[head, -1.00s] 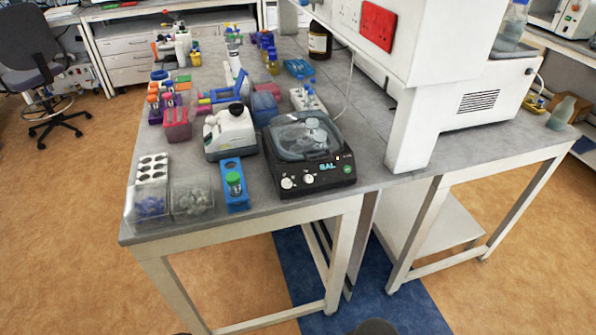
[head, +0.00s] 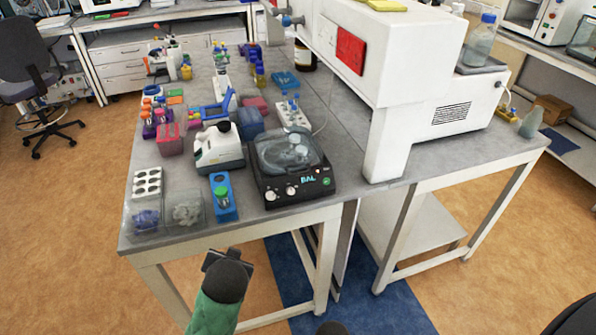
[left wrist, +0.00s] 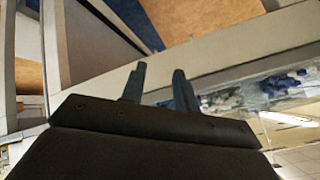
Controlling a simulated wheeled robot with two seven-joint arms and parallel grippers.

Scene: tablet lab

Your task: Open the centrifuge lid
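The centrifuge (head: 292,192) is a black box with knobs and a "BAL" label on its front, near the table's front edge. Its clear smoky lid (head: 290,148) lies down over the rotor, which shows through it. My left gripper (head: 222,258) is below and in front of the table's front edge, lower left of the centrifuge and apart from it. In the left wrist view its two fingers (left wrist: 158,85) stand apart with nothing between them. The centrifuge is not seen in that view. My right gripper is not seen; only a dark shape shows at the bottom right corner of the head view.
A blue rack (head: 222,198) with a green-capped tube and clear bins (head: 168,213) stand left of the centrifuge. The floor in front is free.

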